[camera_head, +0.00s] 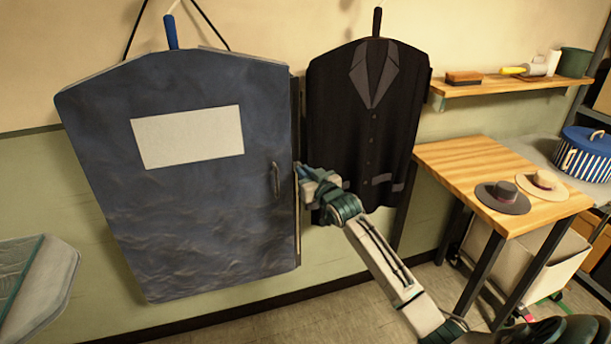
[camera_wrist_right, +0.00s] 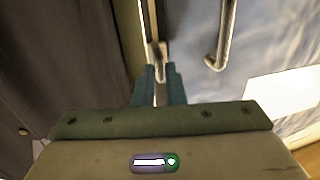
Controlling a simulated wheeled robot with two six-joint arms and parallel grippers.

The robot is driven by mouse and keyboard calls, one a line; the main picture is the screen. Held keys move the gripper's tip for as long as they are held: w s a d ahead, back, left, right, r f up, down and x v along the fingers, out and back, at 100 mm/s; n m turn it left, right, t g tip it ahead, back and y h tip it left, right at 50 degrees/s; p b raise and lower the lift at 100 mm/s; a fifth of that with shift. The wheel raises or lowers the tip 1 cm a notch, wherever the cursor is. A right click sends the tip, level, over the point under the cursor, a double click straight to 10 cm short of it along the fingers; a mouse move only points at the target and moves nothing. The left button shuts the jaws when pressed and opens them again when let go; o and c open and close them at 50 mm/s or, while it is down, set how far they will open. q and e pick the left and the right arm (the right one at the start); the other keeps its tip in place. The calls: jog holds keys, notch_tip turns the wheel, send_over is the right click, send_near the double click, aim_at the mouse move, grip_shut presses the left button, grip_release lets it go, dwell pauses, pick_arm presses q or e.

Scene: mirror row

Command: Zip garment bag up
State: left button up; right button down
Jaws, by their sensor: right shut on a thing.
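The garment bag (camera_head: 200,210) is a large blue-grey flat cover hanging on the wall, with a white panel (camera_head: 188,137) and a small handle (camera_head: 276,179). Its zip edge (camera_head: 297,225) runs up the right side. My right gripper (camera_head: 303,176) is at about mid-height on that edge, shut on a small metal zip pull. In the wrist view the teal fingertips (camera_wrist_right: 159,76) close around the zip pull (camera_wrist_right: 157,52), beside the handle (camera_wrist_right: 223,38). The fingers hide part of the pull.
A black suit (camera_head: 367,130) hangs close to the right of the bag. A wooden table (camera_head: 470,165) with two hats, a dark hat (camera_head: 503,196) and a light hat (camera_head: 542,184), stands further right. A wall shelf (camera_head: 500,84) holds a brush and other items. A striped basket (camera_head: 585,160) is at far right.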

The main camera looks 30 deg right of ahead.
notch_tip(320, 180, up, 15)
jog(key=p, duration=1)
jog(key=shift+f, duration=0.15)
notch_tip(320, 180, up, 9)
jog(key=p, duration=0.5)
jog(key=shift+f, duration=0.1)
pick_arm(q)
jog(key=s+r, duration=0.3)
jog(key=r, duration=1.1)
jog(key=shift+r, duration=0.25)
pick_arm(e)
jog(key=c, duration=1.6)
grip_release()
jog(key=shift+o, duration=0.2)
jog(key=shift+a, duration=0.15)
pick_arm(q)
jog(key=shift+a, duration=0.1)
jog(key=shift+f, duration=0.1)
